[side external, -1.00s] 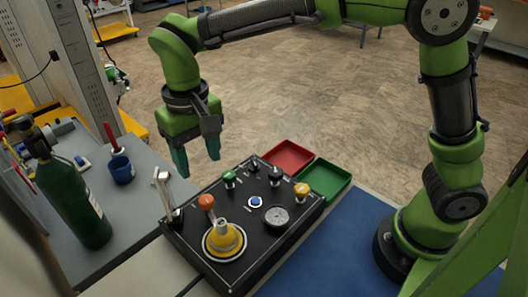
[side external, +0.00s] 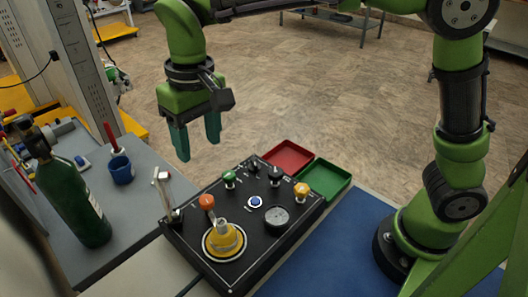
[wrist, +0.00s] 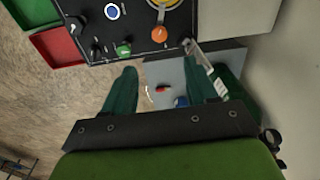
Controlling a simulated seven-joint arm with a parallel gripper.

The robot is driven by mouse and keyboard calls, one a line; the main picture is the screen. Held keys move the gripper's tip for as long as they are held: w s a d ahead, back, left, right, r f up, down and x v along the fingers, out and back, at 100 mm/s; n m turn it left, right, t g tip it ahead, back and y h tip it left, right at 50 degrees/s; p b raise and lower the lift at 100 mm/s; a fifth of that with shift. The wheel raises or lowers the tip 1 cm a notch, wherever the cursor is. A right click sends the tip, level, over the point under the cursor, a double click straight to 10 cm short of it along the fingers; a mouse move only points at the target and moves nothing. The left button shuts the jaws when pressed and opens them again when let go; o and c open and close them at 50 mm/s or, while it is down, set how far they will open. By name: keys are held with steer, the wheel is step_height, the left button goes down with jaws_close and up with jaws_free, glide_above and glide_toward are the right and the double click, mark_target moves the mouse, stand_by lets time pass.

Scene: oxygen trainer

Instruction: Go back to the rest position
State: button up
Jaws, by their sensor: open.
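My gripper (side external: 197,140) hangs in the air above the far left side of the black control panel (side external: 199,254), its fingers pointing down. The two teal fingers are apart with nothing between them. In the wrist view my gripper (wrist: 163,88) is also open and empty, with the panel (wrist: 88,10) beyond the fingertips. The panel carries an orange knob (side external: 207,202), a green knob (side external: 229,176), a yellow knob (side external: 301,188), a blue button (side external: 256,202), a round gauge (side external: 277,216) and a large yellow dial (side external: 225,240). A switch lever (side external: 166,190) stands at its left edge.
A red tray (side external: 287,157) and a green tray (side external: 327,178) sit behind the panel. A green gas cylinder (side external: 72,205) and a blue cup (side external: 122,170) stand on the grey table (side external: 130,215) at left.

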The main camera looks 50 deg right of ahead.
steer(key=s+d+m+t, duration=0.2)
steer(key=s+d, duration=0.4)
steer(key=d, duration=0.4)
steer(key=s+d+m+t+y, duration=0.1)
steer(key=s+d+m+t, duration=0.1)
steer(key=s+d+t, duration=0.2)
steer(key=s+d, duration=0.3)
steer(key=d, duration=0.3)
steer(key=shift+d+r+t+y, duration=0.25)
steer(key=shift+d+t+y, duration=0.05)
steer(key=shift+d+t, duration=0.1)
steer(key=shift+o, duration=0.2)
